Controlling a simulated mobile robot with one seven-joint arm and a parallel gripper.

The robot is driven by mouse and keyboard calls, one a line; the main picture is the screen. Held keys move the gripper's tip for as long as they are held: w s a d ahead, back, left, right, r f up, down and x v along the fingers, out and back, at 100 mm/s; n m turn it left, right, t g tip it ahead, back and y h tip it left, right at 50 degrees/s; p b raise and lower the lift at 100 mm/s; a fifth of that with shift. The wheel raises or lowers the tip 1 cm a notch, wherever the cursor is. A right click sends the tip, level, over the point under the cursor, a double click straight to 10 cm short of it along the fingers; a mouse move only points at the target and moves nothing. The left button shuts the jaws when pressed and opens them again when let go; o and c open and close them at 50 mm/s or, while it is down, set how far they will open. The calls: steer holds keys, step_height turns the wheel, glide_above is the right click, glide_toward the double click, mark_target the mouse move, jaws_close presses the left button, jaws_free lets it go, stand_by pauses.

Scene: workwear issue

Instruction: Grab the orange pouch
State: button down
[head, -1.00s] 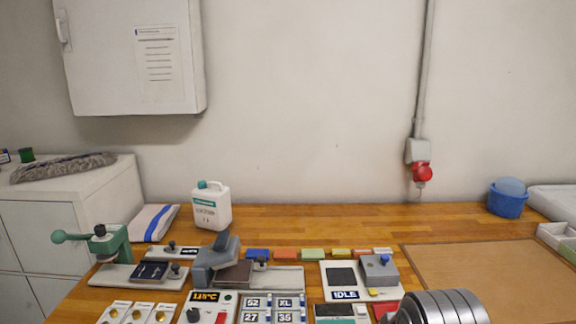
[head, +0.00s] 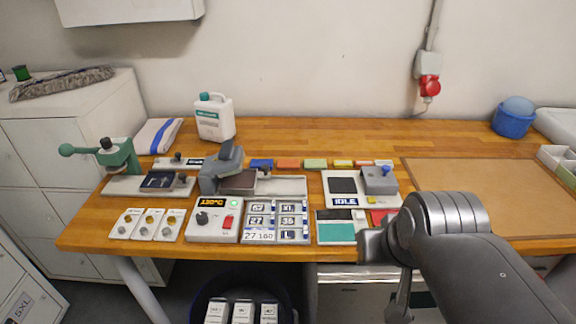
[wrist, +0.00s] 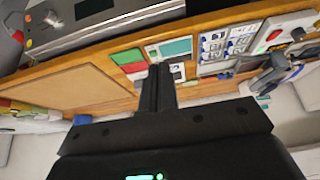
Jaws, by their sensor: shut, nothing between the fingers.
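My gripper (wrist: 160,75) shows in the wrist view with its dark fingers together and nothing between them. In the head view my arm reaches in from the lower right, and its end hangs at the bench's front edge near the green and red panels. I cannot pick out a thing that is clearly an orange pouch. A small orange-red piece (head: 288,164) lies in a row of coloured pieces at the back of the bench, beyond the gripper and apart from it. A smaller orange piece (head: 363,163) lies further right in that row. Both are too small to identify.
The wooden bench (head: 300,131) carries a heat press (head: 220,175), a control box (head: 213,219), a label board (head: 275,220) and a grey device (head: 379,180). A white jug (head: 214,118) stands behind. The brown mat (head: 490,190) at right is bare. A dark bin (head: 205,295) stands below.

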steer(key=c, duration=2.1)
jaws_free()
steer(key=o, duration=1.6)
